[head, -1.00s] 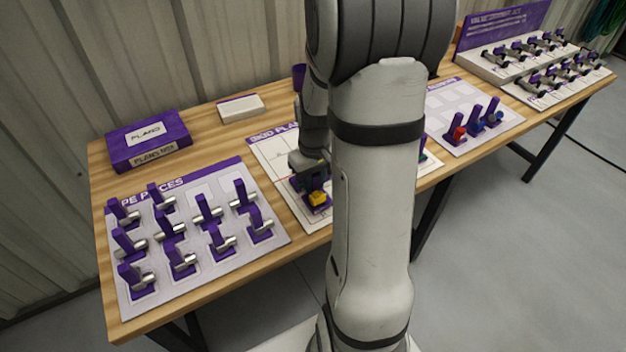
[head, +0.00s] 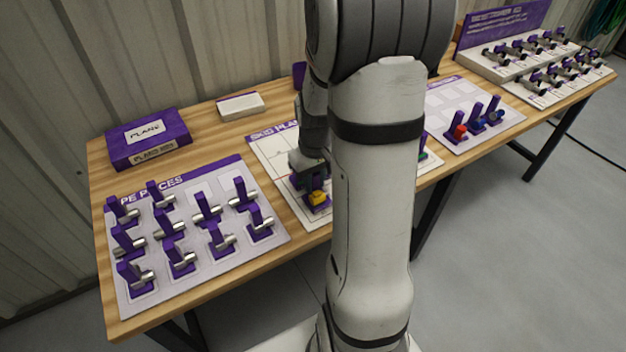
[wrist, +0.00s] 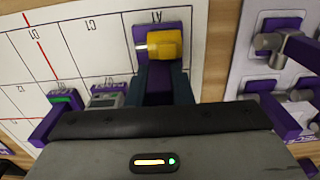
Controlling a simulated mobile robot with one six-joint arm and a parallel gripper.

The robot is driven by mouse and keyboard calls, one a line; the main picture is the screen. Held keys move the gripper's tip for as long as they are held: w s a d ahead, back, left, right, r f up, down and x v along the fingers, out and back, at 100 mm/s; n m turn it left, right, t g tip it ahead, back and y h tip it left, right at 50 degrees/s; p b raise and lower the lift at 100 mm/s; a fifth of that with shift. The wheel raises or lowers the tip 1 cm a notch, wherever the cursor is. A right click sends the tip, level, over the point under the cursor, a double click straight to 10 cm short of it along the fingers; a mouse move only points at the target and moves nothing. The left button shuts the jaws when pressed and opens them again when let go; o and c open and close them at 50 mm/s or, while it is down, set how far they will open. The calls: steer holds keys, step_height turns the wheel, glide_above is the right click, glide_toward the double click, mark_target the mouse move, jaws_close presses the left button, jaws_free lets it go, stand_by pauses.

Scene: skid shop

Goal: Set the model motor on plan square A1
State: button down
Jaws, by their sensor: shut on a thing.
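The model motor is a yellow cylinder (wrist: 165,43) on a purple base with an upright purple tab. In the wrist view it stands over the plan cell marked A (wrist: 120,30) at the sheet's edge. The head view shows the yellow motor (head: 319,198) at the near edge of the skid plan (head: 270,150). My gripper (wrist: 160,82) is shut on the purple tab; it also shows in the head view (head: 309,172). I cannot tell whether the base touches the sheet. My arm hides much of the plan in the head view.
A green-topped piece (wrist: 62,99) and a grey piece (wrist: 105,97) stand close by on the plan. The pipe pieces board (head: 190,270) lies to the left. A purple plans box (head: 148,138) and a white block (head: 240,107) stand behind. Bare wood separates the sheets.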

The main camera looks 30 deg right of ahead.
steer(key=shift+f, duration=0.35)
steer(key=c, duration=1.2)
jaws_free()
steer(key=shift+r, duration=0.55)
steer(key=shift+r+p, duration=0.15)
steer(key=shift+p, duration=0.15)
steer(key=shift+r+p, duration=2.6)
steer(key=shift+r, duration=0.85)
